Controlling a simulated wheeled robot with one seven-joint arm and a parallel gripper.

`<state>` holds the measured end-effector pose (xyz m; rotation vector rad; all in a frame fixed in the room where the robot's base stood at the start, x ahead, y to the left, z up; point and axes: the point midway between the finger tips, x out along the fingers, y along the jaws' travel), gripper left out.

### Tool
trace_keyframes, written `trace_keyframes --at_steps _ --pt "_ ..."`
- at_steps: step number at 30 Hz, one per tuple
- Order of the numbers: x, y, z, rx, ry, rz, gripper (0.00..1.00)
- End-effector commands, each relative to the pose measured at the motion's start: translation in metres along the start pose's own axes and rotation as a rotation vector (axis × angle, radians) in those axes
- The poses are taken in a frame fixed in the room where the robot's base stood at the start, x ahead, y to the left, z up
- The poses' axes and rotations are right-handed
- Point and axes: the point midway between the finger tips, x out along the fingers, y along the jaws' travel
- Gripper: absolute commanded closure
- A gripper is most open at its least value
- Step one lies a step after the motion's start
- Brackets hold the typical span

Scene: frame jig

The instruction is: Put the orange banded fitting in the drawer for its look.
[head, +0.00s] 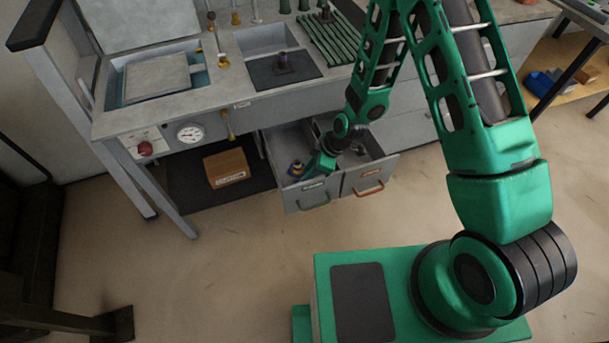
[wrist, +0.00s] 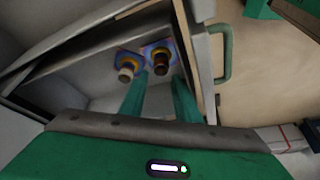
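Two fittings show in the left drawer (wrist: 95,88), the one with the green handle (wrist: 224,52). The one nearer my fingers, a dark-topped fitting (wrist: 160,62) with an orange-brown band, stands on a blue and reddish base. Beside it is a pale-stemmed fitting (wrist: 127,66) with a yellowish band on a blue base. My gripper (wrist: 161,80) is inside the drawer, its green fingers apart. The dark-topped fitting lies by the fingertips; I cannot tell whether they touch it. In the head view my gripper (head: 311,172) hides part of the drawer, and only one blue-and-yellow fitting shows clearly.
The right drawer section, with an orange handle (head: 368,189), is also open, with a dark item inside partly behind my arm. A dark purplish fitting (head: 283,63) stands on a black mat (head: 262,76) on the bench. A cardboard box (head: 226,167) sits below; drawer walls surround my gripper.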

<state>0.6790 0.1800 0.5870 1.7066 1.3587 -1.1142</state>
Motion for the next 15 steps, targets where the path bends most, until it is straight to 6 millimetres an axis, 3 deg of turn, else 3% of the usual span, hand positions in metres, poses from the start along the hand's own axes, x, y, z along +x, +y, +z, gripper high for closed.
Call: trace_keyframes --at_steps 6,15 --pt "-0.043 0.002 -0.001 0.001 0.004 0.006 0.70" --pt "-0.082 0.000 -0.001 0.001 0.004 0.004 0.70"
